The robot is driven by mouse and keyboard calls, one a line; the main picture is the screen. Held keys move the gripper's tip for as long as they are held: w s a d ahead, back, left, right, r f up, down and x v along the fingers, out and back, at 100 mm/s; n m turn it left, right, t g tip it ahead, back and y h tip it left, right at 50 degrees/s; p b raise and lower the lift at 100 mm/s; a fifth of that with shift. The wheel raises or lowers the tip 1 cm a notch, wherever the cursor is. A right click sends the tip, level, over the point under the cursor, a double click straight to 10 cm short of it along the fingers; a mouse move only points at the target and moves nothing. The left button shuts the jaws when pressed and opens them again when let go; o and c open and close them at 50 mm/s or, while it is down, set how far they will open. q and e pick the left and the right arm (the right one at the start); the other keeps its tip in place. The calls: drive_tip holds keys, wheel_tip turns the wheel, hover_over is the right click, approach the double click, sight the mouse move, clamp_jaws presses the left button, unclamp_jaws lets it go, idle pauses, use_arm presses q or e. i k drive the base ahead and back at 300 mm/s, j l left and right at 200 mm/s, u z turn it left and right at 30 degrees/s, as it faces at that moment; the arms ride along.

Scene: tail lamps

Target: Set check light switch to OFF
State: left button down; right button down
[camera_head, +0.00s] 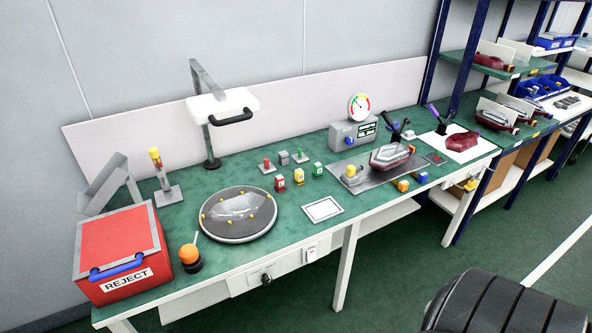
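A black rotary knob (266,279) sits on a white panel on the front edge of the workbench. To its right, a small white switch plate (311,252) with a reddish mark is also on the front edge. I cannot tell which is the check light switch, and the settings are too small to read. A lamp with a white head (222,104) and black handle stands at the back of the bench. Neither of my grippers is in view.
The green workbench (275,247) holds a red REJECT box (120,250), an orange-topped black button (189,258), a round grey plate (238,213) and a gauge unit (353,132). Shelves (490,68) stand at right.

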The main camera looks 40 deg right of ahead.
sight(311, 255)
drive_tip(key=z, duration=1.4)
